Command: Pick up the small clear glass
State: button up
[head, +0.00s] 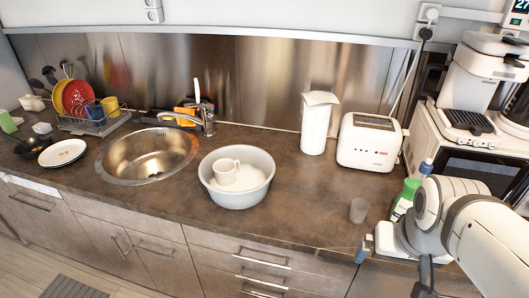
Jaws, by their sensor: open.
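The small clear glass (358,210) looks greyish and see-through. It stands upright on the brown counter near its front edge, right of the white basin. My gripper (364,248) is at the lower right, a little below the glass in the picture and close to the counter's front edge. It is open and appears empty and apart from the glass. My white arm hides part of the gripper and the counter's right front part. The exact gap between the fingers and the glass is hard to tell.
A green bottle (404,198) stands just right of the glass, close to my arm. A white basin (237,195) holds a white mug (225,172). A toaster (370,141) and a white pitcher (317,122) stand behind. The counter between basin and glass is clear.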

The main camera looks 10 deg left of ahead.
aim_at(359, 207)
jog(key=k, duration=1.25)
jog(key=z, duration=0.45)
jog(key=i, duration=0.5)
jog(key=z, duration=0.45)
jog(key=i, duration=0.95)
jog(key=u, duration=0.4)
